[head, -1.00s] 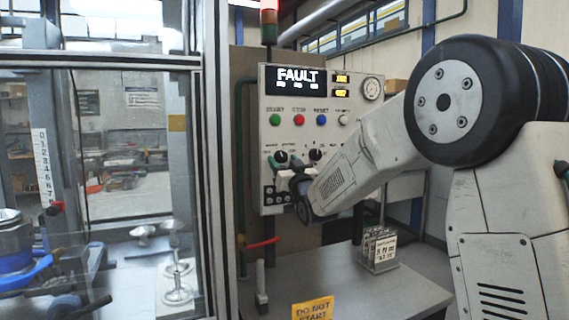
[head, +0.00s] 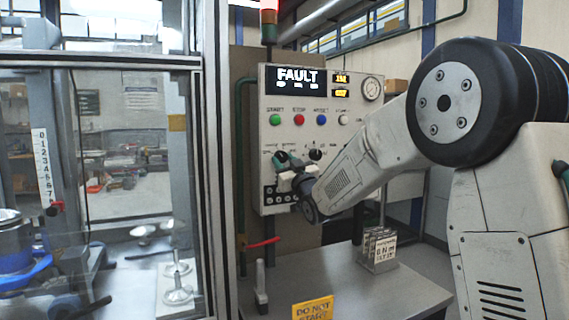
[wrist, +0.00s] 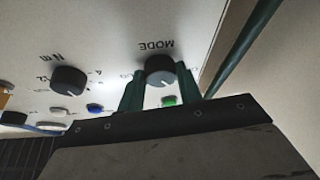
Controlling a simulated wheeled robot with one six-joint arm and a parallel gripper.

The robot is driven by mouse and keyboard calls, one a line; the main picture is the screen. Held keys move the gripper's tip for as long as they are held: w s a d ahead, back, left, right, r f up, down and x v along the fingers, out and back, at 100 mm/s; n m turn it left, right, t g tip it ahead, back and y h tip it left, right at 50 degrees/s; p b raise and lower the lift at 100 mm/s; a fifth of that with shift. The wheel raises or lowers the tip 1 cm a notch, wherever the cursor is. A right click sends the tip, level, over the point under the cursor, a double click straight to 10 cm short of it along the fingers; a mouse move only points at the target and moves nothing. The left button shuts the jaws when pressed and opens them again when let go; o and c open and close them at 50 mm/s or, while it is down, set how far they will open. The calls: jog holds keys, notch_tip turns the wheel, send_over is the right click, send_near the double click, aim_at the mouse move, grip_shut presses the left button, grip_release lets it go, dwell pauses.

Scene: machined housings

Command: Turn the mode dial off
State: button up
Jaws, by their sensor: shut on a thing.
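The mode dial (wrist: 160,69) is a round black knob under the word MODE, which appears upside down in the wrist view. My gripper (wrist: 160,90) has its two green fingers on either side of the dial, shut on it. A pale pointer mark shows on the dial, but the position labels are too small to read. In the head view my gripper (head: 287,163) is at the left knob of the control panel (head: 345,105), with the fingers partly covering the dial. The panel's screen reads FAULT.
A second black dial (head: 316,155) is just right of the gripper. Coloured buttons (head: 298,119) sit above, and a socket block (head: 278,196) sits below. A bench (head: 345,285) with a small rack (head: 379,249) is under the arm. A glazed enclosure (head: 209,180) stands at left.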

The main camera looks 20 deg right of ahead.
jog(key=n+y, duration=0.1)
jog(key=n, duration=0.2)
jog(key=n+g+y, duration=0.1)
jog(key=n, duration=0.1)
jog(key=shift+d+y, duration=0.25)
jog(key=shift+y, duration=0.05)
jog(key=shift+d+r+n+g+y, duration=0.1)
jog(key=shift+n+g+y, duration=0.35)
jog(key=shift+n, duration=0.75)
jog(key=shift+r+n+g+y, duration=0.1)
jog(key=shift+n+g+y, duration=0.3)
jog(key=shift+n, duration=0.8)
jog(key=o, duration=1)
jog(key=v, duration=0.7)
jog(key=shift+s+d+f, duration=0.15)
jog(key=shift+s+d, duration=0.05)
jog(key=shift+s, duration=0.1)
